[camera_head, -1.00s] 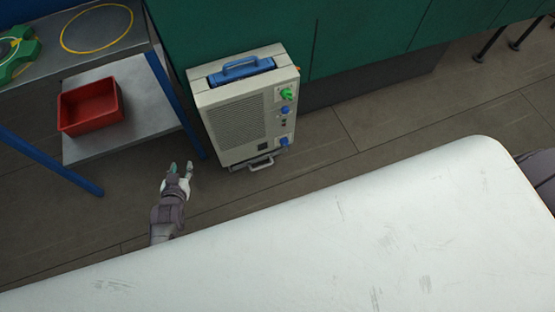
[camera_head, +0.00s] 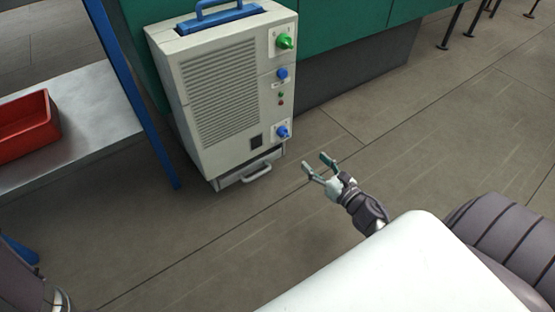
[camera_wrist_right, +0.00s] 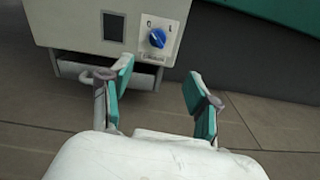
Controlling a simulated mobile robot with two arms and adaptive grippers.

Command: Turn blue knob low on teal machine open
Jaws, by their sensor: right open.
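The machine (camera_head: 222,100) is pale grey, with a slotted front panel; the teal surface is the cabinet behind it. The low blue knob (camera_head: 282,132) is at the lower right of its front. In the right wrist view the knob (camera_wrist_right: 157,38) sits on a white plate with small marks above it; I cannot tell its setting. My right gripper (camera_head: 316,163) is open and empty, below and right of the knob, apart from it. In the wrist view its fingers (camera_wrist_right: 158,82) are spread, with the knob beyond the gap. My left gripper is not visible; only part of that arm shows.
A green knob (camera_head: 284,42) and another blue knob (camera_head: 282,74) are higher on the machine. A metal handle (camera_head: 257,173) sticks out at its bottom. A shelf (camera_head: 85,125) with a red bin (camera_head: 25,128) stands left. Floor right of the machine is clear.

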